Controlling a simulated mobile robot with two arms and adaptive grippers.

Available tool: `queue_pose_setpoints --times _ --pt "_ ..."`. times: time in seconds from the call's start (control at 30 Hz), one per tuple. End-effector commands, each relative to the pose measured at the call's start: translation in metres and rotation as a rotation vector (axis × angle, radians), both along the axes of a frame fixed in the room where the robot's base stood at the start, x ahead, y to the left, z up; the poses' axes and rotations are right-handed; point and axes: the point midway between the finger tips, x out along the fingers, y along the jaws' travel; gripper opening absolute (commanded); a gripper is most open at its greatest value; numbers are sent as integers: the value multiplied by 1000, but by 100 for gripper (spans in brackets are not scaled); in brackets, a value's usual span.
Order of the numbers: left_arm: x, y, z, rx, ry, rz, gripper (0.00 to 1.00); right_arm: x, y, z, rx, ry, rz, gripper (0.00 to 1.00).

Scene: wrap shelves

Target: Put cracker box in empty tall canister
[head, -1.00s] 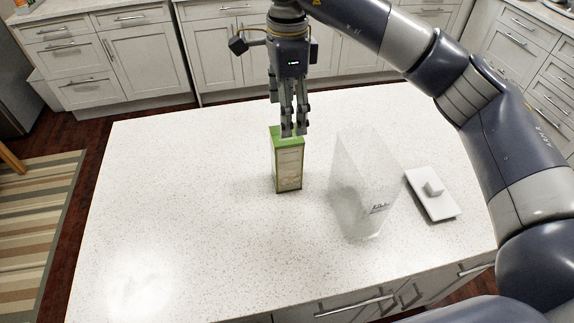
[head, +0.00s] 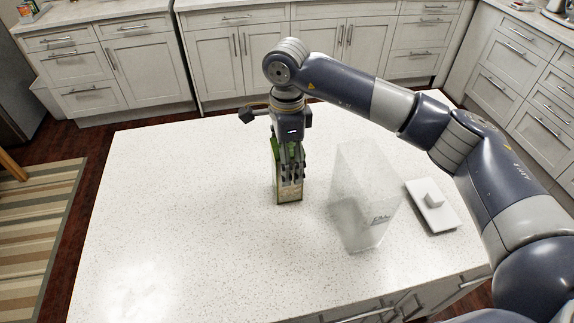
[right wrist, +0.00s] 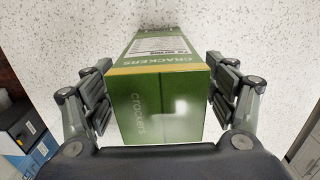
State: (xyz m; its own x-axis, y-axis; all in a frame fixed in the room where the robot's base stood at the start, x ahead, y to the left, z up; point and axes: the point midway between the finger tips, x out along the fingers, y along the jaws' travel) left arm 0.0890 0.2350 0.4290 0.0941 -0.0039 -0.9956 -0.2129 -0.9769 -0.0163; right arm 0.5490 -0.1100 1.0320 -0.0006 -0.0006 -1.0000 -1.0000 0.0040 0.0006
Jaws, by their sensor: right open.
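The green cracker box (head: 287,192) stands upright on the white counter in the head view. My right gripper (head: 291,178) is lowered over it, pointing down. In the right wrist view the box's green top (right wrist: 160,108) lies between the open fingers of the gripper (right wrist: 160,100), with a finger on each side and small gaps showing. The tall canister (head: 362,200), translucent and empty-looking with a small label, stands to the right of the box. The gripper hides part of the box in the head view. My left gripper is not in view.
The counter (head: 180,220) is clear on the left and in front. Cabinets stand behind, beyond a floor gap.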

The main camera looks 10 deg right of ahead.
Motion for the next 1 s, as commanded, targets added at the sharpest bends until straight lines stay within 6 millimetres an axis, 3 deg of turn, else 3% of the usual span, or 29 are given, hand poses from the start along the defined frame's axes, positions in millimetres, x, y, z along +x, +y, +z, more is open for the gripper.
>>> queue_pose_setpoints --times 0.17,0.37,0.47,0.63,0.73,0.77,1.0 --pt "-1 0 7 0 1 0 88 0 0 -17 0 0 0 78" --pt "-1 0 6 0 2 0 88 0 0 -19 0 -1 0 78" --pt "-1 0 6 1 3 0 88 0 0 -19 0 -1 0 62" --pt "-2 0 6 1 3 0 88 0 0 -18 0 -1 0 24" --pt "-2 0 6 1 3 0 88 0 0 -18 0 -2 0 24" --pt "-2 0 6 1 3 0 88 0 0 -18 0 -2 0 19" --pt "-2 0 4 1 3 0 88 0 0 -17 0 -2 0 19"
